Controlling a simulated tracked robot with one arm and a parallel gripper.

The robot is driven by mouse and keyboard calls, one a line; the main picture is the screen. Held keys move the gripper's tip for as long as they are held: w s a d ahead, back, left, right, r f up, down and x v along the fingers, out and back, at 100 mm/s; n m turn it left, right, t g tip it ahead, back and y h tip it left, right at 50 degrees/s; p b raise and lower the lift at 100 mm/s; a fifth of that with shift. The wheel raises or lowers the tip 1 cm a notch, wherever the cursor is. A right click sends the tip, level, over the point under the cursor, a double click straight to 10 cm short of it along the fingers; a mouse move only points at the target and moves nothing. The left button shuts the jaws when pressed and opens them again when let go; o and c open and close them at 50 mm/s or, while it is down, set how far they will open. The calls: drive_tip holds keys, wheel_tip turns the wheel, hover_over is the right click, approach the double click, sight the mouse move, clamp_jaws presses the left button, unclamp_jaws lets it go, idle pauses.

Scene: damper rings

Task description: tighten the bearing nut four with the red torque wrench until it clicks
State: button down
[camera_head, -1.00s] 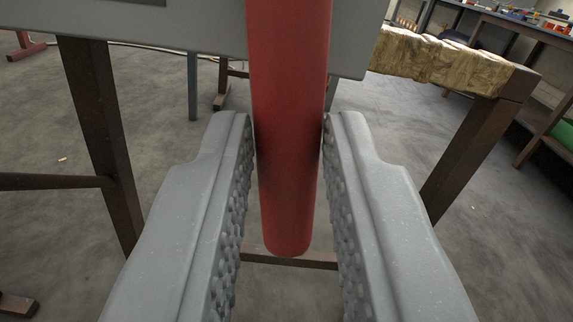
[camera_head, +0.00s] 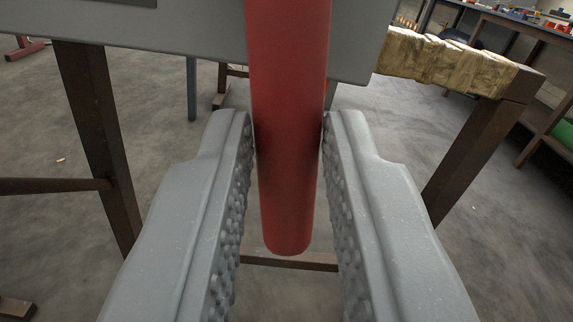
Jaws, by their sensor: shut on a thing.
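A red bar, the handle of the red torque wrench (camera_head: 287,120), runs from the top edge down to a rounded end between my fingers. My gripper (camera_head: 288,135) is shut on this handle, one grey ridged finger on each side near the fingertips. The handle's lower end sticks out toward me. The wrench's head is out of view above the top edge. Bearing nut four is not in view.
A grey panel (camera_head: 180,45) crosses the top behind the handle. Dark metal stand legs (camera_head: 95,130) stand left and right (camera_head: 470,150). A beam with a yellowish wrapped cover (camera_head: 440,62) is at upper right. A cluttered bench (camera_head: 500,22) stands behind. Open concrete floor lies below.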

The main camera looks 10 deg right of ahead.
drive_tip(key=shift+w, duration=0.25)
drive_tip(key=c, duration=1.2)
unclamp_jaws()
drive_tip(key=shift+r, duration=0.1)
drive_tip(key=c, duration=0.4)
